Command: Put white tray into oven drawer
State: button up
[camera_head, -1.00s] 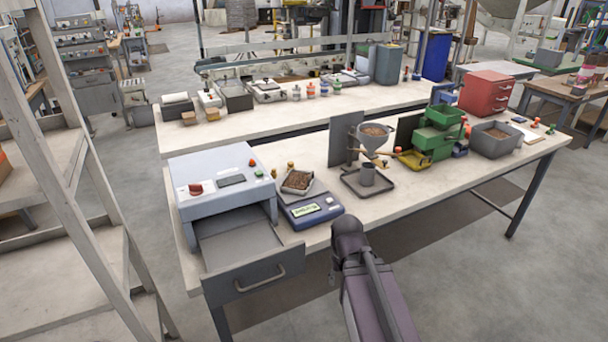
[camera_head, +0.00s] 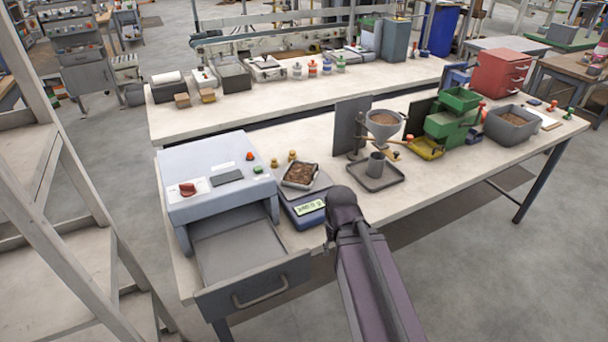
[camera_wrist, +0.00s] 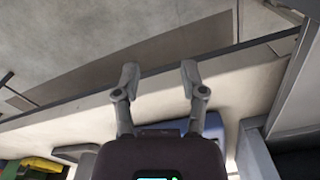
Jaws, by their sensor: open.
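The pale grey oven (camera_head: 215,200) stands at the bench's left end. Its drawer (camera_head: 225,301) is pulled out, and its visible inside is empty. In the wrist view my gripper (camera_wrist: 160,76) is open, with nothing between its fingers. Its fingers are over the bench's front edge. A blue edge, seemingly the scale's (camera_wrist: 211,121), shows beside my gripper. The white tray cannot be seen in that view. In the head view my arm hides my gripper's fingers.
Two small brass weights (camera_head: 292,156) stand behind the tray. A hopper (camera_head: 383,124) over a dark tray (camera_head: 394,179) stands to the right. A pale rack (camera_head: 75,215) stands left of the bench. Bare benchtop (camera_head: 440,180) lies along the front edge.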

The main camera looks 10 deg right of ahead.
jog(key=shift+a, duration=0.2)
jog(key=m+t+p, duration=0.5)
jog(key=m+p, duration=0.1)
jog(key=p, duration=1.2)
send_near(315, 167)
jog(key=v, duration=0.3)
jog(key=shift+s+r+b, duration=0.1)
jog(key=shift+r+b, duration=0.05)
jog(key=shift+b, duration=0.15)
jog(key=b+x, duration=0.8)
jog(key=shift+d+f, duration=0.1)
jog(key=shift+f, duration=0.2)
